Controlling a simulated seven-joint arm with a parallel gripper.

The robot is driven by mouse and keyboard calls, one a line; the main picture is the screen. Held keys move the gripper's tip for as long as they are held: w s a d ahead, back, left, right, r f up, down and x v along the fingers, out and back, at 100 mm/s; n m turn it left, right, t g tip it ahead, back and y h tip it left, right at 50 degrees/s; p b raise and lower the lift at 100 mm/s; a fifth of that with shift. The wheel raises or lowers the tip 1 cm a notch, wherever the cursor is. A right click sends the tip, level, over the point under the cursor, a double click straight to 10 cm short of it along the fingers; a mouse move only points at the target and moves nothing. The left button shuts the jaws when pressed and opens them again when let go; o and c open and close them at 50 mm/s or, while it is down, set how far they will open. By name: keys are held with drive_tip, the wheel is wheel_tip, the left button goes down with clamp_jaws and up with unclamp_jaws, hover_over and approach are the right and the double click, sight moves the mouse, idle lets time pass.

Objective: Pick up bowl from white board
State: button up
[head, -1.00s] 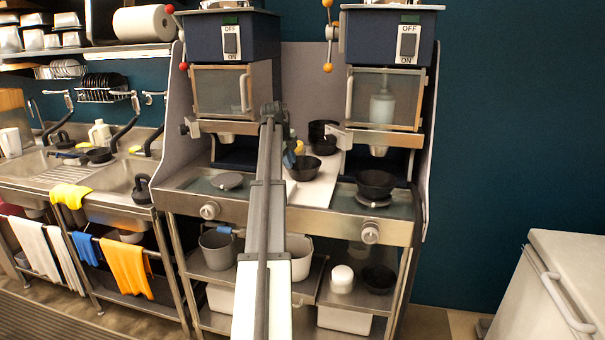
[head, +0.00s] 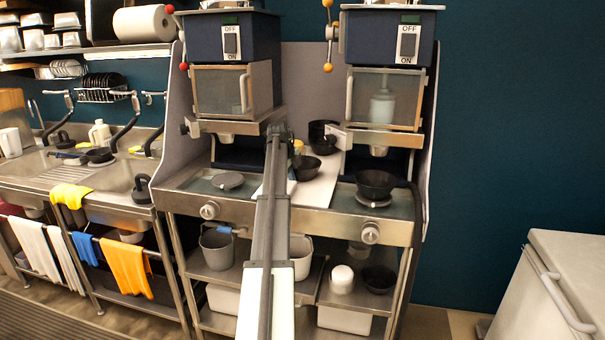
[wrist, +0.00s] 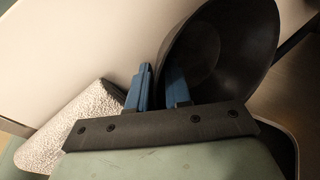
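A black bowl (head: 306,169) rests on the white board (head: 318,190) between the two machines. In the wrist view the bowl (wrist: 232,45) fills the upper right, its opening partly facing the camera, with the pale board (wrist: 80,45) to its left. My gripper (wrist: 158,84) has two blue fingers with a gap between them. The right finger overlaps the bowl's inside and the left finger is outside its left rim, so the rim lies between them. Contact with either finger is not clear. In the head view my arm mostly hides the gripper.
More black cookware (head: 322,132) stands behind the bowl. Another black bowl (head: 376,184) sits under the right dispenser. A speckled light object (wrist: 65,125) lies left of my fingers. The dispensers (head: 232,90) flank the board closely.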

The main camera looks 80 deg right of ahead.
drive_tip(key=shift+c, duration=0.4)
clamp_jaws()
drive_tip(key=shift+r, duration=0.15)
